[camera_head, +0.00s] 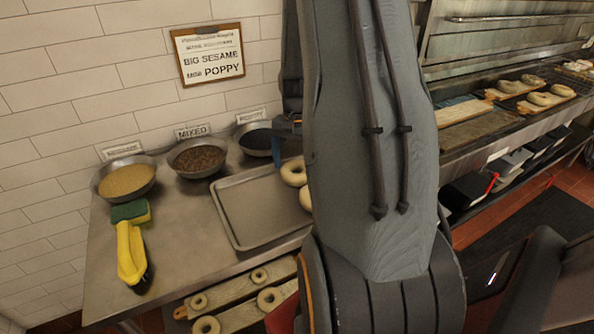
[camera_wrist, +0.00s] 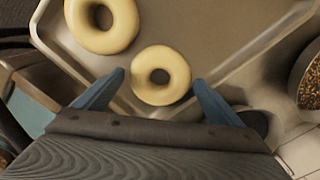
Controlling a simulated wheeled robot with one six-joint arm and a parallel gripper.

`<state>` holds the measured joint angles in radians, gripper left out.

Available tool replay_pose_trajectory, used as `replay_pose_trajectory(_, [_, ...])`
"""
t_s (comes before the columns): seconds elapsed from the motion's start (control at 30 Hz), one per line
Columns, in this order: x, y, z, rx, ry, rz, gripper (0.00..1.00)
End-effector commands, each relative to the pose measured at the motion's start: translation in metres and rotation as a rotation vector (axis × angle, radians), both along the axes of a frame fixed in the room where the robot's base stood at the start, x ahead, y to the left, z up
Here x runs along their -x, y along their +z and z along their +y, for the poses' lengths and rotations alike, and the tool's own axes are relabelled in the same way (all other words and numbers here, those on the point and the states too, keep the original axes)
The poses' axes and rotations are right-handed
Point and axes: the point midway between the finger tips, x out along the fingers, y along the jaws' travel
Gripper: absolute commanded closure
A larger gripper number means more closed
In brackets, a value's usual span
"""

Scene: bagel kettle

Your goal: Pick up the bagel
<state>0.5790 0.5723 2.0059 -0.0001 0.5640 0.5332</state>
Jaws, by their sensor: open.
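In the wrist view, a pale, plain bagel (camera_wrist: 161,76) lies on a metal tray, between and just beyond the fingertips of my open gripper (camera_wrist: 154,84). A second, larger-looking pale bagel (camera_wrist: 102,22) lies on the same tray, up and left of it. I cannot tell whether the fingers touch the nearer bagel. In the head view, the tray (camera_head: 240,212) sits on the metal counter, with one bagel (camera_head: 293,172) and part of another (camera_head: 306,198) showing at its right side. My arm hides the rest of the tray there, and most of my gripper.
Bowls of sesame (camera_head: 126,180), mixed topping (camera_head: 197,158) and dark seeds (camera_head: 257,140) stand along the wall. Bagels on boards (camera_head: 238,290) sit below; an oven with more bagels (camera_head: 540,98) is at right.

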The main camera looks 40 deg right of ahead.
Motion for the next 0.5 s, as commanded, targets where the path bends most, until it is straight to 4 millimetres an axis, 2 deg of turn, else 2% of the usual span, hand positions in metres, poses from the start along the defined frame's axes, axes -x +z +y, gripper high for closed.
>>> replay_pose_trajectory(0.13, [0.0004, -0.0108, 0.0004, 0.0, 0.0, 0.001, 0.1])
replay_pose_trajectory(0.37, [-0.0003, -0.0123, 0.0001, 0.0, 0.001, -0.001, 0.1])
replay_pose_trajectory(0.4, [-0.0003, -0.0123, 0.0001, 0.0, 0.001, -0.001, 0.12])
replay_pose_trajectory(0.5, [-0.0003, -0.0122, 0.0001, 0.001, 0.001, 0.0, 0.29])
